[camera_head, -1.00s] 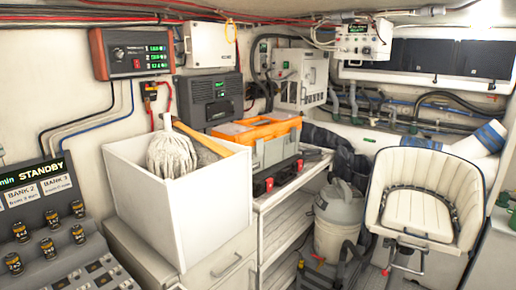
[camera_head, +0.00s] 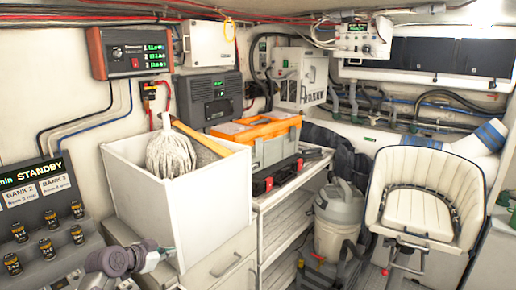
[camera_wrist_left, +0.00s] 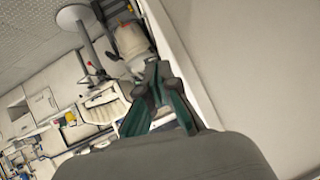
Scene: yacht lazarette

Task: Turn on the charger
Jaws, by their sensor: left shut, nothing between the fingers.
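A red-and-black unit (camera_head: 130,53) with green displays, a knob and a red switch hangs on the back wall at the upper left; it looks like the charger, but its label is too small to read. My left gripper (camera_head: 165,253) is low at the left in the head view, in front of the white bin and well below the unit. It is shut and empty; its closed fingers (camera_wrist_left: 160,78) also show in the left wrist view, where the unit cannot be made out. My right gripper is out of view.
A white bin (camera_head: 185,215) with a mop (camera_head: 170,155) stands between my left gripper and the wall. A control panel (camera_head: 45,215) reading STANDBY is at the left. Cables run below the unit.

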